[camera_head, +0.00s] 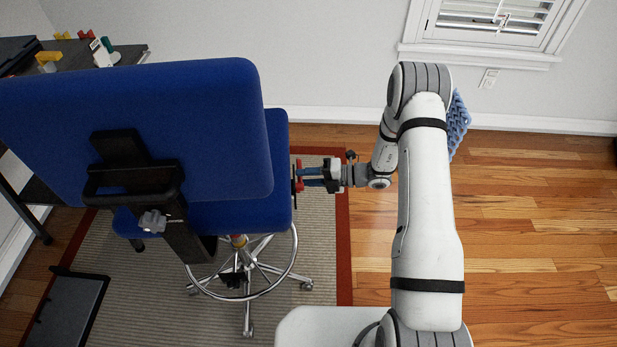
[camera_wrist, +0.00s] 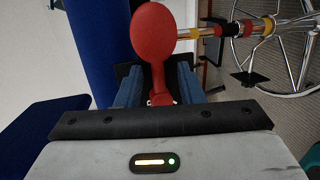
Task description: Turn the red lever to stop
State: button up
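The red lever (camera_wrist: 153,32) has a round flat head and a narrow stem. In the wrist view it stands in the middle, between the two blue fingers of my gripper (camera_wrist: 158,82). The fingers are spread on either side of the stem, and the gripper looks open. Whether a finger touches the lever is hard to tell. In the head view my gripper (camera_head: 310,177) points left at the right edge of the blue chair (camera_head: 140,110), with small red parts at its tips. The lever's mount is not clear.
The chair stands on a striped rug (camera_head: 130,275) with a red border. A dark desk (camera_head: 125,58) with small items is at the upper left. A black flat object (camera_head: 72,305) lies at the lower left. Wooden floor (camera_head: 530,240) on the right is clear.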

jog(key=v, duration=0.7)
jog(key=shift+d+b, duration=0.3)
jog(key=shift+d, duration=0.05)
jog(key=shift+r, duration=0.1)
jog(key=s+d+r+n+g+h, duration=0.1)
jog(key=s+r+n+g+h, duration=0.1)
jog(key=s+r+n+h, duration=0.5)
jog(key=s+r+n+g+h, duration=0.15)
jog(key=s+r+n, duration=0.35)
jog(key=r+n, duration=0.65)
jog(key=s+d+r+n+t+h, duration=0.2)
jog(key=s+n, duration=0.4)
jog(key=n, duration=0.3)
jog(key=s+d+r+n+t+h+p, duration=0.1)
jog(key=s+d+r+n+t+h, duration=0.2)
jog(key=n, duration=0.6)
jog(key=s+d+r+h, duration=0.2)
jog(key=s+d+r, duration=0.1)
jog(key=r, duration=0.1)
jog(key=shift+s+d+r, duration=0.3)
jog(key=shift+s+d, duration=0.05)
jog(key=shift+d, duration=0.05)
